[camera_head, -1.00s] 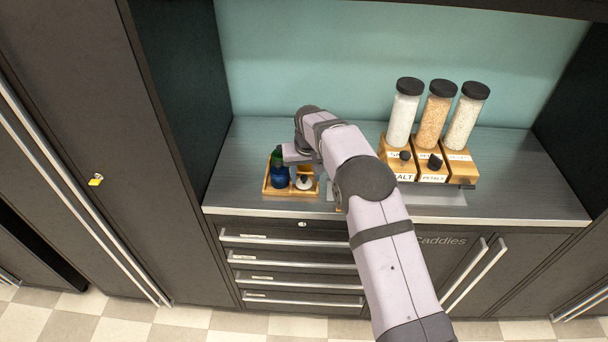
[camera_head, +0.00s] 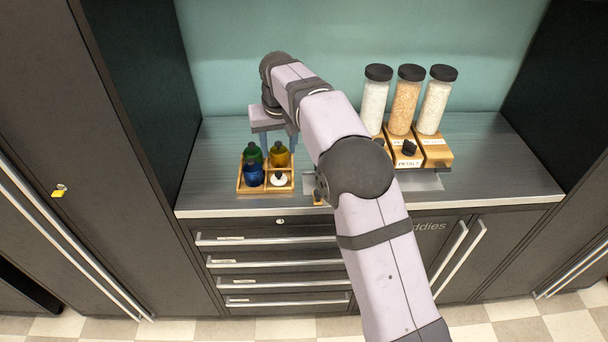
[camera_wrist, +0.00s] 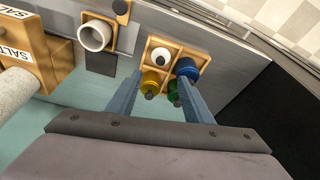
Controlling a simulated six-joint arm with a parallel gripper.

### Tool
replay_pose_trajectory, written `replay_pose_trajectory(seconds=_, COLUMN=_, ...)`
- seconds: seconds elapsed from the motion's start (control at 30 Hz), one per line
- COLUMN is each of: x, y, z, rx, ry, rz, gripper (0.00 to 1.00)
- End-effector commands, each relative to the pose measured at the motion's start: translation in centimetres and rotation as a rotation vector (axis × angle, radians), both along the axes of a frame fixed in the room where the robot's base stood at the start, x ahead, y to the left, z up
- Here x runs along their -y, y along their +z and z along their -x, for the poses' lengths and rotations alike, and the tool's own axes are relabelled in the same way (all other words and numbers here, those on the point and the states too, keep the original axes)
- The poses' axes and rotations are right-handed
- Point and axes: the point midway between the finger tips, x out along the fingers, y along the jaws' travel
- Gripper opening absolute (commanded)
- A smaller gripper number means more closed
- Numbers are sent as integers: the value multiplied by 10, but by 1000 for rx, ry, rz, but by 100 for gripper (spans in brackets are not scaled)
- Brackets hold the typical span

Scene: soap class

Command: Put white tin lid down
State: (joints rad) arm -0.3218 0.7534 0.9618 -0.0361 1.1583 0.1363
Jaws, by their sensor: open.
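The white tin lid (camera_head: 279,180), with a dark knob, sits in the front right compartment of a small wooden caddy (camera_head: 266,191). In the wrist view the lid (camera_wrist: 161,54) shows as a white round piece in its compartment. A blue bottle (camera_head: 254,176), a green bottle (camera_head: 253,153) and an amber bottle (camera_head: 279,156) fill the other compartments. My gripper (camera_head: 279,146) is open above the back of the caddy, apart from the lid. In the wrist view its fingers (camera_wrist: 160,75) are spread with the amber and green bottles between them in the picture.
Tall jars with black caps (camera_head: 406,100) stand on labelled wooden blocks (camera_head: 437,152) to the right. A white cup-like piece (camera_wrist: 94,36) on a wooden holder is beside the caddy in the wrist view. The counter left of the caddy (camera_head: 210,165) is clear.

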Motion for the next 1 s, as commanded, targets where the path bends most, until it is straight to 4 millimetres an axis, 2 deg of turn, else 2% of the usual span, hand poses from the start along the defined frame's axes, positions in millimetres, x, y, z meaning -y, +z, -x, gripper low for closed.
replay_pose_trajectory(seconds=0.17, x=5, y=0, z=3, rx=-4, ry=-4, rz=2, gripper=46)
replay_pose_trajectory(seconds=0.27, x=16, y=-1, z=11, rx=-15, ry=-13, rz=5, gripper=46)
replay_pose_trajectory(seconds=0.37, x=34, y=-3, z=27, rx=-34, ry=-26, rz=10, gripper=46)
replay_pose_trajectory(seconds=0.47, x=57, y=-8, z=50, rx=-58, ry=-45, rz=16, gripper=46)
replay_pose_trajectory(seconds=0.67, x=105, y=-24, z=117, rx=-114, ry=-88, rz=24, gripper=46)
replay_pose_trajectory(seconds=0.8, x=134, y=-40, z=174, rx=-155, ry=-118, rz=28, gripper=46)
replay_pose_trajectory(seconds=1.0, x=164, y=-67, z=260, rx=-210, ry=-159, rz=29, gripper=46)
